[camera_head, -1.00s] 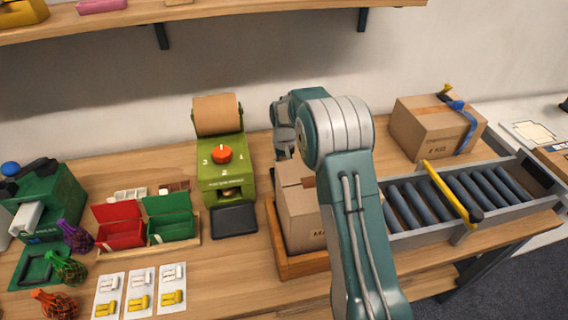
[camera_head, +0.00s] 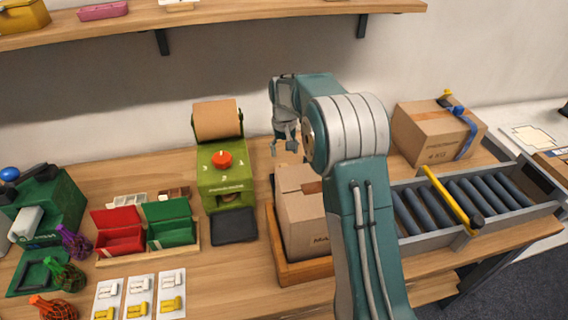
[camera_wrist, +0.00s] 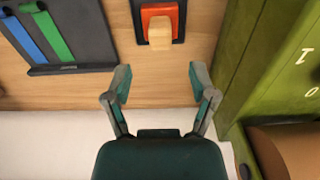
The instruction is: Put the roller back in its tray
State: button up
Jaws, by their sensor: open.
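My gripper (camera_head: 287,143) points down over the back of the workbench, between the green machine and the cardboard box. In the wrist view my gripper (camera_wrist: 160,80) is open, with nothing between its fingers. Ahead of the fingertips, at the top of that view, a pale wooden block or handle on an orange-red piece (camera_wrist: 160,22) sits in a small dark tray (camera_wrist: 139,36). I cannot tell for certain that this is the roller. The fingers are apart from it. In the head view the box and my arm hide most of this area.
The green machine (camera_head: 225,175) with a brown paper roll (camera_head: 216,120) stands close beside the gripper. The cardboard box (camera_head: 300,215) stands in a wooden tray (camera_head: 305,268). A dark board (camera_wrist: 70,50) carries blue and green strips. A roller conveyor (camera_head: 440,208) lies at right.

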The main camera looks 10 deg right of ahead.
jog(key=s+r+t, duration=0.1)
jog(key=s+r, duration=0.4)
jog(key=r, duration=0.1)
jog(key=s+r, duration=0.5)
jog(key=s, duration=0.1)
jog(key=s+r+t, duration=0.1)
jog(key=s+r, duration=0.4)
jog(key=r, duration=0.1)
jog(key=shift+s+r+t, duration=0.3)
jog(key=shift+r, duration=0.05)
jog(key=shift+t, duration=0.8)
jog(key=s, duration=0.7)
jog(key=s+r, duration=0.1)
jog(key=s, duration=0.2)
jog(key=shift+s, duration=0.35)
jog(key=s+f+t, duration=0.1)
jog(key=s+f, duration=0.2)
jog(key=s, duration=0.6)
jog(key=shift+s, duration=0.2)
